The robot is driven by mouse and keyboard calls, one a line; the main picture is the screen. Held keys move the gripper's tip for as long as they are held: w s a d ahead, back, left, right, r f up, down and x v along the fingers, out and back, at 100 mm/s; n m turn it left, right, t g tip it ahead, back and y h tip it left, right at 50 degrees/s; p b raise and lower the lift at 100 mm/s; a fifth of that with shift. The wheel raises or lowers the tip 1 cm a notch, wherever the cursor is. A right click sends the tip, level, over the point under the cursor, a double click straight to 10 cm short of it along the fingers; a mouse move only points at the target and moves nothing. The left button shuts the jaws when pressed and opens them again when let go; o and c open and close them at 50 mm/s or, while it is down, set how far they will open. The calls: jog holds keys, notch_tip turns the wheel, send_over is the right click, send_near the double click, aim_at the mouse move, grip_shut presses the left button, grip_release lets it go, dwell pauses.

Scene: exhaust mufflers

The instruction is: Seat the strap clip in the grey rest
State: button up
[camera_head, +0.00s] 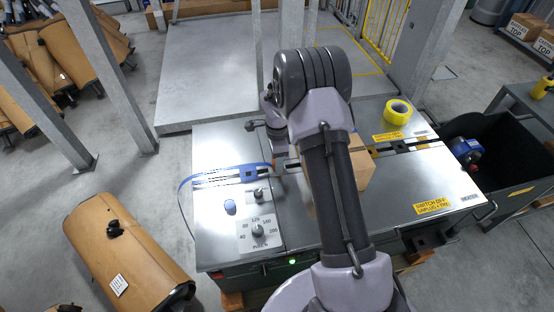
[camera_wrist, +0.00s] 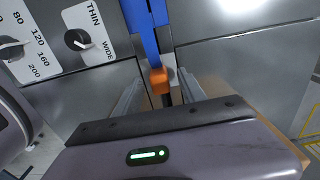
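An orange piece (camera_wrist: 160,81), which looks like the strap clip, shows in the wrist view at the lower end of a blue strap or blue part (camera_wrist: 145,30). My gripper (camera_wrist: 161,90) has its two grey fingers apart, one on each side of the orange piece; I see no clear contact. A small light-grey part (camera_wrist: 172,73) borders the orange piece; I cannot tell whether it is the grey rest. In the head view my arm hides the gripper and the orange piece. The blue strap (camera_head: 182,197) loops over the left edge of the metal bench.
The steel bench top (camera_head: 430,180) carries a cardboard box (camera_head: 358,160) behind my arm and a yellow tape roll (camera_head: 398,111). A dial (camera_head: 258,231) and knobs sit at its left. A dark bin (camera_head: 500,150) stands right.

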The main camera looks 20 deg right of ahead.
notch_tip(320, 180, up, 18)
jog(key=p, duration=0.6)
jog(key=shift+f+p, duration=0.25)
jog(key=shift+p, duration=0.05)
